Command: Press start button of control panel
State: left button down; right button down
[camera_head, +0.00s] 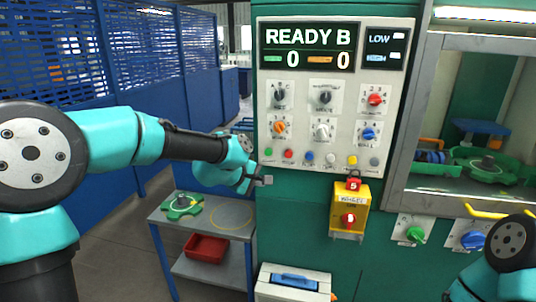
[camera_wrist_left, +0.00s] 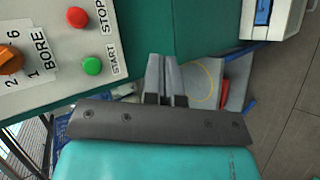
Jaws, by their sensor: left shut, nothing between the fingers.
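The control panel (camera_head: 342,112) is a white plate on a green machine, with a display reading READY B and two zeros. Its green start button (camera_head: 269,152) sits at the left end of the bottom button row. In the left wrist view the green button (camera_wrist_left: 92,66) is labelled START, beside the red STOP button (camera_wrist_left: 77,17). My left gripper (camera_head: 267,180) is shut and empty, just below the panel's lower left corner and apart from the button. In the left wrist view its fingers (camera_wrist_left: 166,78) lie right of the green button. My right gripper is out of view.
A yellow box with a red knob (camera_head: 348,219) hangs below the panel. A small table (camera_head: 170,215) bearing a green part (camera_head: 183,205) and a red bin (camera_head: 206,247) stands below my left arm. A case with a blue handle (camera_head: 293,282) is at the bottom.

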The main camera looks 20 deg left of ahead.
aim_at(269, 152)
pick_arm(q)
notch_tip(269, 152, up, 4)
jog(key=shift+d+f+n, duration=0.1)
jog(key=shift+f+n, duration=0.05)
jog(key=shift+n, duration=0.15)
jog(key=shift+w, duration=0.1)
jog(key=shift+w, duration=4.3)
jog(key=shift+w, duration=0.15)
jog(key=shift+w, duration=0.25)
